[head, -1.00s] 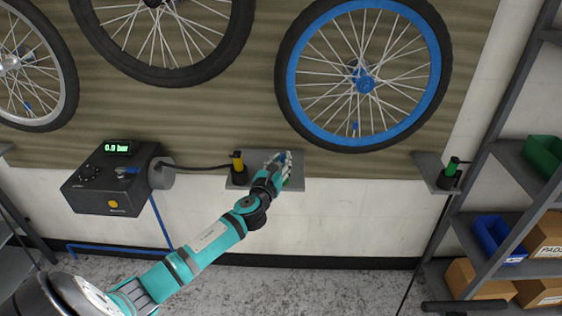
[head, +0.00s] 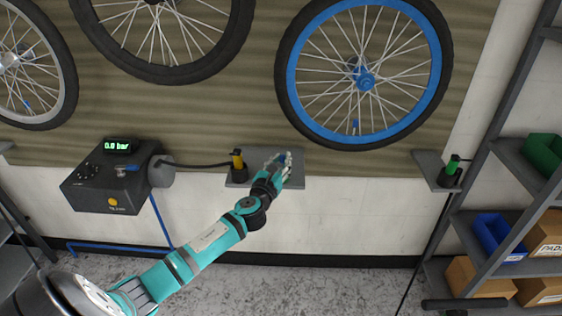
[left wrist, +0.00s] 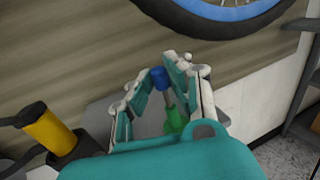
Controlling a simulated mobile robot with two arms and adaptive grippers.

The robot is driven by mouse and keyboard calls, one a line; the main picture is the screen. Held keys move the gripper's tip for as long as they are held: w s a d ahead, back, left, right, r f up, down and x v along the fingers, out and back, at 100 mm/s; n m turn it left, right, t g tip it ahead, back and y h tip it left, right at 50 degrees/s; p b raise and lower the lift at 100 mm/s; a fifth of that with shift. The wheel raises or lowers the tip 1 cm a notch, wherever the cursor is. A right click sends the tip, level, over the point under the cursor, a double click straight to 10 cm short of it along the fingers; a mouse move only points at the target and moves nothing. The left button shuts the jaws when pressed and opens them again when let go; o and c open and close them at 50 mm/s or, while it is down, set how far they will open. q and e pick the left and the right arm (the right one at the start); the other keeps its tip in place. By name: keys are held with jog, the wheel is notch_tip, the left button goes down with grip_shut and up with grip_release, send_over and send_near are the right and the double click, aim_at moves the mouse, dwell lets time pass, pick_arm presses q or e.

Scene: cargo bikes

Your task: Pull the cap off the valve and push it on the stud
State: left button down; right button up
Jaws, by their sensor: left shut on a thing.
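My left gripper (head: 281,160) is over the middle wall shelf (head: 237,181), below the blue-rimmed wheel. In the left wrist view, its fingers (left wrist: 160,72) are shut on a small blue cap (left wrist: 158,77). A grey stem (left wrist: 167,98) runs from the cap down to a green piece (left wrist: 175,120). The cap lines up with the stem; I cannot tell how far on it sits. A small blue tip, perhaps another valve cap, (head: 354,125) shows inside the wheel's lower rim. My right gripper is not in view.
A yellow fitting (head: 237,160) with a hose stands just left of my gripper. A dark gauge box (head: 112,188) hangs further left. A green fitting (head: 453,165) is on the right shelf. Racks with bins (head: 497,240) stand right. The blue-rimmed wheel (head: 291,98) hangs above.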

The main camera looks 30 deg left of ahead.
pick_arm(q)
jog(key=shift+f+b, duration=0.3)
jog(key=shift+f, duration=0.1)
dwell(0.6)
jog(key=c, duration=1.2)
grip_release()
jog(key=shift+o, duration=0.5)
jog(key=shift+o, duration=1.1)
jog(key=shift+s, duration=0.15)
jog(key=shift+p+v, duration=0.75)
jog(key=shift+v, duration=1.6)
jog(key=shift+p+v, duration=0.4)
jog(key=shift+v, duration=2.1)
